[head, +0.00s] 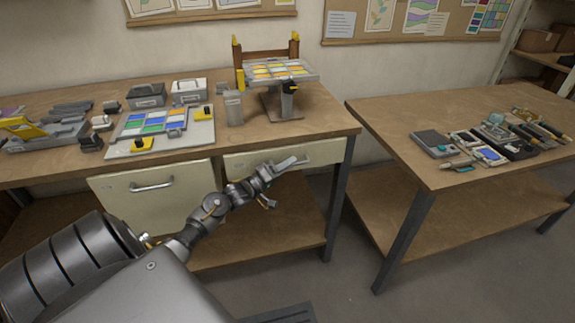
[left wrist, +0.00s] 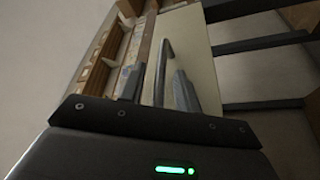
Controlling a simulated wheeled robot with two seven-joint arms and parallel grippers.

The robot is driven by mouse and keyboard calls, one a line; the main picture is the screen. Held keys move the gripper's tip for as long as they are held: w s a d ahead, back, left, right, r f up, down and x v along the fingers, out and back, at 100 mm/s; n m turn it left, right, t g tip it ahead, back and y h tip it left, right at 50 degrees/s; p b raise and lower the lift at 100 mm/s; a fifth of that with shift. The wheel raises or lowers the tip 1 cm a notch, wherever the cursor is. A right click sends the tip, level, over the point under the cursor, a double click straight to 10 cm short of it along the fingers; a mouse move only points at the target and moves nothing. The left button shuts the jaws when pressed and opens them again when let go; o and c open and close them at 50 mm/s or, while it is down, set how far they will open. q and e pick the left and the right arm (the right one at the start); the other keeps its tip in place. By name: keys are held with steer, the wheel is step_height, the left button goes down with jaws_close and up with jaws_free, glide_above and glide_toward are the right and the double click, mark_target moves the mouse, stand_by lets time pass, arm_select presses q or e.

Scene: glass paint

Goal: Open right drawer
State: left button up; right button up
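The right drawer (head: 322,153) has a pale cream front under the right part of the long workbench and looks closed. Its metal handle (head: 293,162) shows near my left gripper (head: 274,178), which is in front of the drawer. In the left wrist view, the handle (left wrist: 162,65) runs between the two separated fingers of the left gripper (left wrist: 158,90), with visible space on the right side. I cannot tell whether the left finger touches it. The gripper is open. My right gripper is not in view.
The left drawer (head: 118,198) with its bar handle sits closed beside the right one. The workbench (head: 75,170) carries colored glass panels, boxes and a raised stand (head: 268,100). A second table (head: 400,115) with tools stands at right, with a floor gap between.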

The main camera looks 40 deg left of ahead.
arm_select(q)
jaws_close()
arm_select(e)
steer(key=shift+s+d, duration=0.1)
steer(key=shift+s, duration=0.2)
